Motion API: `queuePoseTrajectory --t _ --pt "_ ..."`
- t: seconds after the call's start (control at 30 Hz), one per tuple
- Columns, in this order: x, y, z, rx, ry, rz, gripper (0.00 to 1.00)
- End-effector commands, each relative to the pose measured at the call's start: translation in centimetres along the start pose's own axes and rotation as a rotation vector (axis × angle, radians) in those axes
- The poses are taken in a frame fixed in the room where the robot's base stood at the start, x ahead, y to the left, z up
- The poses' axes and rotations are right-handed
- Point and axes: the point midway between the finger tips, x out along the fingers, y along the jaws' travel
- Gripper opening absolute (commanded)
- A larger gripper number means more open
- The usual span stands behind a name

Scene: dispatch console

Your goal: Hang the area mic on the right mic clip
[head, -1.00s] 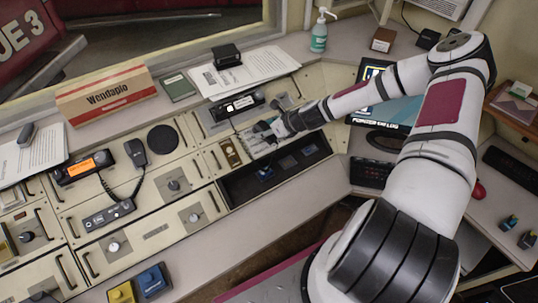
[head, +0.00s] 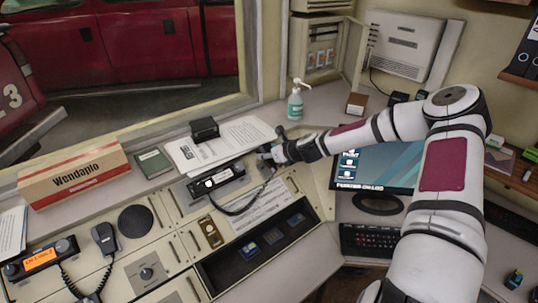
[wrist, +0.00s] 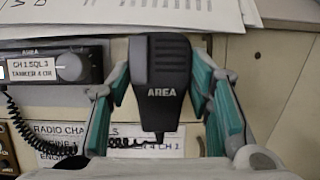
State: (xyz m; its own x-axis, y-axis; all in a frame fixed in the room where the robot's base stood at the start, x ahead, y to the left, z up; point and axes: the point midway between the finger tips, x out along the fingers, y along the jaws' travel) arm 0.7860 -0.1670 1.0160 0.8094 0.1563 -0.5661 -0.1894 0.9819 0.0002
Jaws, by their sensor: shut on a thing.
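The area mic (wrist: 162,80) is a black hand mic marked AREA, upright in the wrist view between the teal fingers of my gripper (wrist: 160,100). My gripper is shut on its sides. In the head view my gripper (head: 266,156) is just right of the area radio (head: 217,180), near the panel's back edge; the mic there is small and mostly covered. The radio also shows in the wrist view (wrist: 60,66), with the coiled cord (wrist: 22,125) below it. I cannot make out the right mic clip; the mic or gripper may cover it.
Another black mic (head: 104,237) hangs at the left, near a radio with an orange display (head: 40,258). Papers (head: 222,145) and a black box (head: 204,129) lie behind the area radio. A sanitizer bottle (head: 295,104) and a monitor (head: 375,167) stand farther right.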

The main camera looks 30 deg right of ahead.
Motion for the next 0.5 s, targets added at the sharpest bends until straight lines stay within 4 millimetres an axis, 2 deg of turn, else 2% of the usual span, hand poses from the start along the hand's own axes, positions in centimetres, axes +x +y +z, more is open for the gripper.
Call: queuePoseTrajectory --t 0.3,0.5 --pt "3.4 -0.1 -1.5 0.001 0.000 0.000 0.13" --pt "4.5 0.0 -2.4 0.003 0.000 0.001 0.13"
